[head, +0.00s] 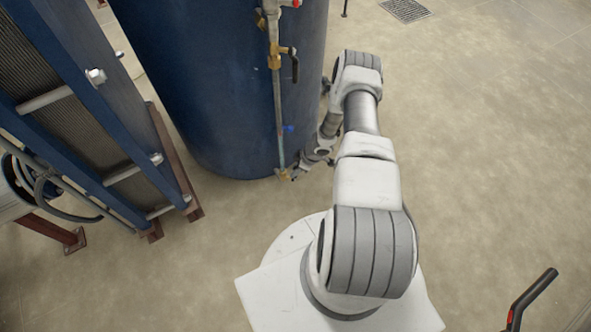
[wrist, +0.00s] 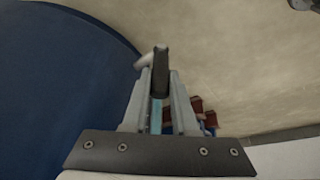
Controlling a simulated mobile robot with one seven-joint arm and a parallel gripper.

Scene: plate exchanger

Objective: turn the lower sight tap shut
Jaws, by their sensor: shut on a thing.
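The lower sight tap (head: 284,174) is a small brass fitting at the foot of the thin vertical sight pipe (head: 279,110) on the blue tank. My gripper (head: 294,175) is at this tap, small and partly hidden by my arm in the head view. In the wrist view my gripper (wrist: 160,82) is shut on a dark lever (wrist: 161,58), the tap's handle, which stands between the two fingers and sticks out past their tips. A pale blue strip of the sight pipe (wrist: 155,116) shows between the fingers. The tap's brass body is hidden there.
The blue tank (head: 215,80) stands right beside my gripper and fills the left of the wrist view. An upper tap (head: 278,55) with a dark lever sits higher on the pipe. The plate exchanger (head: 85,95) stands left of the tank.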

